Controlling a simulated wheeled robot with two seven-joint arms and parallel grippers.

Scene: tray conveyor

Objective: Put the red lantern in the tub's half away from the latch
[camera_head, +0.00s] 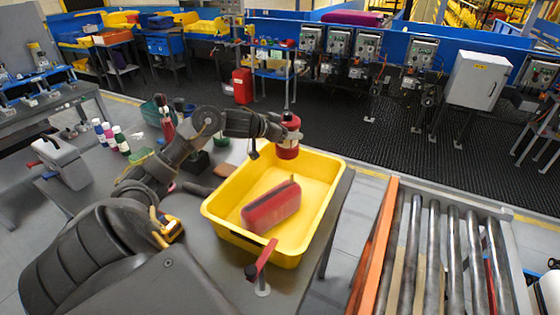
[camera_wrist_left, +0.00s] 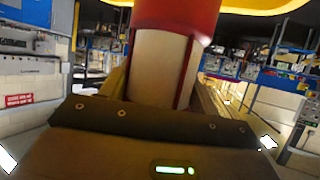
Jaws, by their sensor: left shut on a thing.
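My left gripper (camera_head: 284,129) is shut on the red lantern (camera_head: 289,147) and holds it over the far end of the yellow tub (camera_head: 325,178). In the left wrist view the lantern (camera_wrist_left: 166,62) is upright between the fingers, with a red part and a pale cylinder; its far side is hidden. A red case with a dark edge (camera_head: 271,208) lies in the tub's near half. The far half shows bare floor. A red-handled lever (camera_head: 262,262), which may be the latch, stands by the tub's near end. My right gripper is out of view.
The grey table (camera_head: 205,245) carries the tub. Several bottles (camera_head: 108,137) and a grey box with a handle (camera_head: 64,164) are at the left. A roller conveyor (camera_head: 430,255) with an orange rail (camera_head: 376,245) runs at the right.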

